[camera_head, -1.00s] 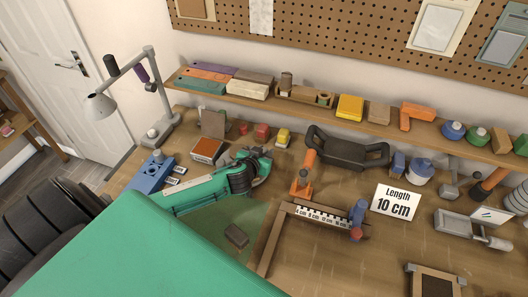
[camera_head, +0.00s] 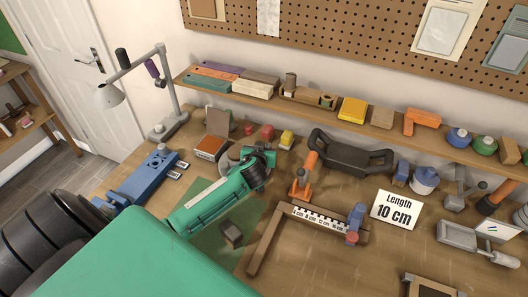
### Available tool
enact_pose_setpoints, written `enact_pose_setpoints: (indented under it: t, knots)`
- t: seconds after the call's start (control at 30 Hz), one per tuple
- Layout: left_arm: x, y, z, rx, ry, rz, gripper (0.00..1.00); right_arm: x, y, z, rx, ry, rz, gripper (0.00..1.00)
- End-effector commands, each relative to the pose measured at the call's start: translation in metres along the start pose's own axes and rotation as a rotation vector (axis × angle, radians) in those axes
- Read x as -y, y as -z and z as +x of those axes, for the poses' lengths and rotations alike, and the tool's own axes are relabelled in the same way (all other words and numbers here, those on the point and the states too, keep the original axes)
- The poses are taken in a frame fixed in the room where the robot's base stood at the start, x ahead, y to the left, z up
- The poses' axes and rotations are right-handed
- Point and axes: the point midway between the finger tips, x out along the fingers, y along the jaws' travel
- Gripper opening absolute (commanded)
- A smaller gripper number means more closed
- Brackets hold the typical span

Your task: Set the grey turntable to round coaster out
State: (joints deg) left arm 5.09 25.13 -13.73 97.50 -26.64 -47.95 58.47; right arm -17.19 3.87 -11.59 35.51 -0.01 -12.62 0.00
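A grey rounded piece (camera_head: 228,160) shows just behind and left of my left gripper's dark end, partly hidden by it; it may be the grey turntable, but I cannot make out its setting or a round coaster on it. My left arm's green forearm reaches in from the lower left, over a green mat (camera_head: 207,243). Its gripper (camera_head: 262,158) is at the far end, close beside the grey piece. The fingers are too small and dark to tell whether they are open or touching it. My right gripper is not in view.
A blue tool (camera_head: 148,181) lies left of my forearm. A dark block (camera_head: 231,233) sits on the mat. An orange-handled tool (camera_head: 301,181), a black two-handled tray (camera_head: 350,154), a wooden square (camera_head: 266,240) and a length card (camera_head: 397,210) stand right. A shelf runs behind.

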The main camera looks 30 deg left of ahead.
Motion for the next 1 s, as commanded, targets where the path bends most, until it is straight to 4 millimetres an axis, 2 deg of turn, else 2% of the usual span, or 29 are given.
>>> enact_pose_setpoints:
  t: [0.1,0.53,0.57,0.67,1.0]
  knots:
    - [0.002,0.003,0.003,-0.004,0.041,-0.021,0.00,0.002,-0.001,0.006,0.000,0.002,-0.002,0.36]
    - [0.005,0.004,0.003,-0.002,0.067,-0.027,0.00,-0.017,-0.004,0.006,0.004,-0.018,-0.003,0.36]
    - [0.005,0.004,0.003,-0.002,0.067,-0.027,0.32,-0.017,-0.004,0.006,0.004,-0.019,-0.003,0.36]
    - [0.005,0.004,0.003,-0.002,0.067,-0.027,0.50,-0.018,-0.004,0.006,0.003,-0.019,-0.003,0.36]
    - [0.004,0.001,0.001,0.001,0.066,-0.027,0.50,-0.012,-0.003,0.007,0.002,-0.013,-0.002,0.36]
